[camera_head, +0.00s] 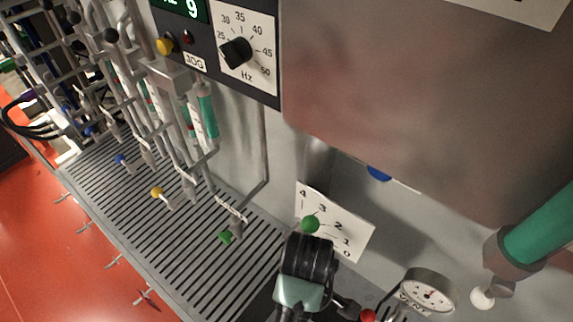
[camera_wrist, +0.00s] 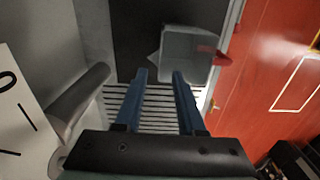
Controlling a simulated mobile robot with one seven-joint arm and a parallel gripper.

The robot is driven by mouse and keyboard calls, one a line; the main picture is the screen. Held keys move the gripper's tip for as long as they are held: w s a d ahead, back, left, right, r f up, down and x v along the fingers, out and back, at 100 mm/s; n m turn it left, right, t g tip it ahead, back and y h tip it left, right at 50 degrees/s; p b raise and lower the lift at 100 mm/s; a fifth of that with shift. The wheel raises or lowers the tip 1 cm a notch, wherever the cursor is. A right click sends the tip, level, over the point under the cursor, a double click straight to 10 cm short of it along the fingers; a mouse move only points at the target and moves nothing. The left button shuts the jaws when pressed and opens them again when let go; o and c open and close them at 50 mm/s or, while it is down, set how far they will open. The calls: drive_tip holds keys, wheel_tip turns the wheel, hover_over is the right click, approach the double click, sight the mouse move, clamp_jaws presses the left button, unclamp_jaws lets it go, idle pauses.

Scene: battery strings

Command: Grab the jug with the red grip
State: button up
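In the wrist view, a translucent grey jug (camera_wrist: 187,50) shows beyond my fingertips, with a pointed spout at its left and a red grip (camera_wrist: 222,58) at its right. My gripper (camera_wrist: 160,76) has two blue fingers held apart, with slats visible between them. The right fingertip overlaps the jug's lower edge in the picture; I cannot tell whether it touches. The red grip lies to the right of both fingers, outside the gap. I cannot make out the jug or my fingers in the head view.
A slatted grey grating (camera_head: 172,215) runs below pipes and coloured valve knobs. A panel with a Hz dial (camera_head: 238,52) and a large brownish housing (camera_head: 430,90) stand above. A round gauge (camera_head: 430,293) is at lower right. Red floor (camera_wrist: 262,85) lies right in the wrist view.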

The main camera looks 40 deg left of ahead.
wheel_tip(320, 180, down, 3)
drive_tip(key=shift+f, duration=0.1)
drive_tip(key=shift+d+f+p, duration=0.15)
drive_tip(key=shift+f+p, duration=0.35)
drive_tip(key=shift+f, duration=0.85)
drive_tip(key=shift+d+f+p, duration=0.1)
drive_tip(key=shift+f+p, duration=0.35)
drive_tip(key=shift+f, duration=0.9)
clamp_jaws()
